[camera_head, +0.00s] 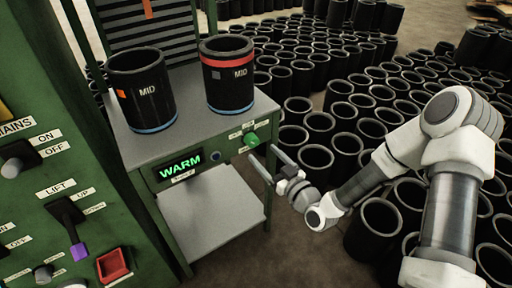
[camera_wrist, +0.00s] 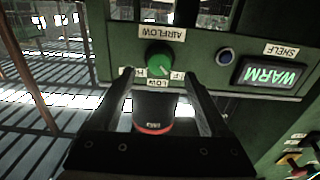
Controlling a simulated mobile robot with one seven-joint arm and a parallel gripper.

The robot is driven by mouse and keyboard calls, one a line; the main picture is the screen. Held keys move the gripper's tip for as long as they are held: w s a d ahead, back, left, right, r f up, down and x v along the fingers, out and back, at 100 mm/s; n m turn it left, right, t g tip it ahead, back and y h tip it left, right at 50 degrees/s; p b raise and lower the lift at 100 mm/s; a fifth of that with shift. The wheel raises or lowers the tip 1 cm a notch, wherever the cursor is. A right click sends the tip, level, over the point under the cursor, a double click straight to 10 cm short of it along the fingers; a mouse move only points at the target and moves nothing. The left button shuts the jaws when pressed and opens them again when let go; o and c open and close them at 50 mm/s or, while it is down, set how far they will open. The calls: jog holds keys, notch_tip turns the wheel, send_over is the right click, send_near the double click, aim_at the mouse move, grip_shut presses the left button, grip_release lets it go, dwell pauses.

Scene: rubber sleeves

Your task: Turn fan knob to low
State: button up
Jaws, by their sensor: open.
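The green round airflow knob (camera_head: 251,140) sits on the front panel of the green cart, near its right corner. In the wrist view, which is upside down, the knob (camera_wrist: 159,56) lies under the AIRFLOW label (camera_wrist: 161,31), with a LOW label (camera_wrist: 162,84) on its other side. Other small labels beside it are partly hidden by my fingers. I cannot clearly tell where the knob points. My gripper (camera_head: 261,150) is open and empty in front of the panel, its two fingers reaching toward the knob. In the wrist view the fingertips (camera_wrist: 160,78) straddle the line of the knob, apart from it.
Two black sleeves marked MID stand on the cart top, one blue-banded (camera_head: 141,90) and one red-banded (camera_head: 227,75). A WARM display (camera_head: 180,165) and a blue button (camera_head: 215,154) are left of the knob. Many black sleeves (camera_head: 316,158) crowd the floor at right. A green control panel (camera_head: 45,130) stands left.

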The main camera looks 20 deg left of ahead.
aim_at(254, 144)
jog(key=shift+b+x, duration=0.35)
jog(key=shift+x, duration=2.4)
grip_shut()
